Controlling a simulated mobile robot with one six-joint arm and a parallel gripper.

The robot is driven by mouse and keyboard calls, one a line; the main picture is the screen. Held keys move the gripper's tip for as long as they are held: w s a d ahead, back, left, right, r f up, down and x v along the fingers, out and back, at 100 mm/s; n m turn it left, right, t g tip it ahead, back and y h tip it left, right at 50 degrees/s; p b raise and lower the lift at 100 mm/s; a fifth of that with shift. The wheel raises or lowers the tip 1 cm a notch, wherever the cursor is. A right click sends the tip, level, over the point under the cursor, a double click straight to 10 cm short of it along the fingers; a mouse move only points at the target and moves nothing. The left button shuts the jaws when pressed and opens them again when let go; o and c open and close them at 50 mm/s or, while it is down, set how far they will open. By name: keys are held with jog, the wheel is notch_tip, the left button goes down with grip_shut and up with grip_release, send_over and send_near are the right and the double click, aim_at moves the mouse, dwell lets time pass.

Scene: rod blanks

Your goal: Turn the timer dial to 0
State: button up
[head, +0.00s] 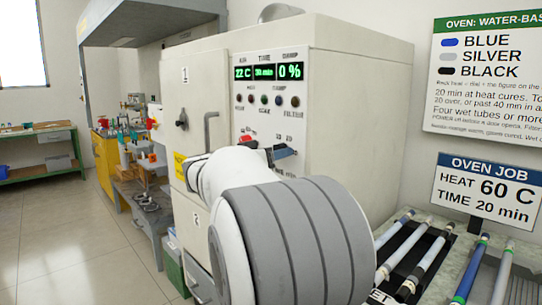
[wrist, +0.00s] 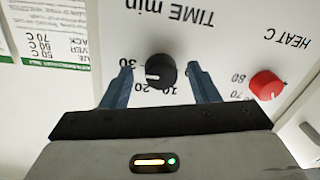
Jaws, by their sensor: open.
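The timer dial (wrist: 160,71) is a black knob under the words "TIME min", seen upside down in the wrist view. A short white pointer mark shows on its left side, near the printed 30; its exact setting is hard to read. My gripper (wrist: 160,78) is open, with one blue finger on each side of the dial and a visible gap to it. In the head view my gripper (head: 268,154) is at the oven's front panel and the dial is hidden there.
A red heat knob (wrist: 266,85) sits right of the dial in the wrist view, close to my right finger. A sign (head: 489,191) reads "HEAT 60 C, TIME 20 min". Rods (head: 430,260) lie on a rack at the right. Open floor (head: 80,240) is at the left.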

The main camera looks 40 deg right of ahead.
jog(key=shift+d, duration=0.25)
jog(key=shift+c, duration=0.2)
